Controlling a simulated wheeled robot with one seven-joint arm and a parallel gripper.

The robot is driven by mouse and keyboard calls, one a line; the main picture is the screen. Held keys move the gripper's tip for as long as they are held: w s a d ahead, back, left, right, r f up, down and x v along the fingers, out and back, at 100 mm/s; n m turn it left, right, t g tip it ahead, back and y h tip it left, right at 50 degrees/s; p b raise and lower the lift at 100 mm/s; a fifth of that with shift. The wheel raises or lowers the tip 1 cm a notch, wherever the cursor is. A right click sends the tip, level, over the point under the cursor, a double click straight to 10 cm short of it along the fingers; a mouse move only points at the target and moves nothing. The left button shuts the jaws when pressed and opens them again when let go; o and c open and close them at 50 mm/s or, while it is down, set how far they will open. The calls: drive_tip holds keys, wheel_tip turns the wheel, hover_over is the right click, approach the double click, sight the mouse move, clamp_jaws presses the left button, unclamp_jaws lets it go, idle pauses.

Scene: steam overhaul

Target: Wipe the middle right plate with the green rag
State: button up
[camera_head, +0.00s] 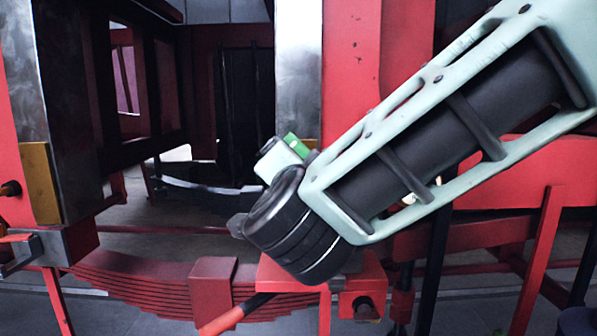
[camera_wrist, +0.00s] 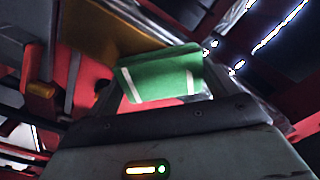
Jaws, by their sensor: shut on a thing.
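The green rag (camera_head: 296,145) is held at the tip of my gripper (camera_head: 285,155), which is mostly hidden behind my own wrist. In the wrist view the rag (camera_wrist: 160,75) is a flat green piece with pale stripes, in front of my gripper (camera_wrist: 160,98), which is shut on it. An upright bare-metal plate (camera_head: 298,70) on the right red frame reaches down to just behind the rag; I take it for the middle right plate. Whether the rag touches it, I cannot tell.
The left red frame bears a similar metal face (camera_head: 48,110) with a brass-coloured plate (camera_head: 40,183) low on it. A red leaf spring (camera_head: 140,285) runs below. Dark open space lies between the frames. Red bars stand at the right under my arm.

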sight(300, 145)
drive_tip(key=shift+d+r+p, duration=0.1)
drive_tip(key=shift+r+p, duration=1.05)
drive_tip(key=shift+r, duration=0.75)
drive_tip(key=shift+w, duration=0.1)
drive_tip(key=shift+f+b, duration=0.1)
drive_tip(key=shift+b, duration=0.2)
wheel_tip(300, 145, down, 16)
drive_tip(key=b, duration=1.4)
drive_tip(key=shift+r, duration=0.2)
drive_tip(key=s+b, duration=0.1)
drive_tip(key=s, duration=0.5)
drive_tip(key=shift+s, duration=0.15)
drive_tip(key=shift+s+a, duration=0.1)
drive_tip(key=shift+a, duration=0.1)
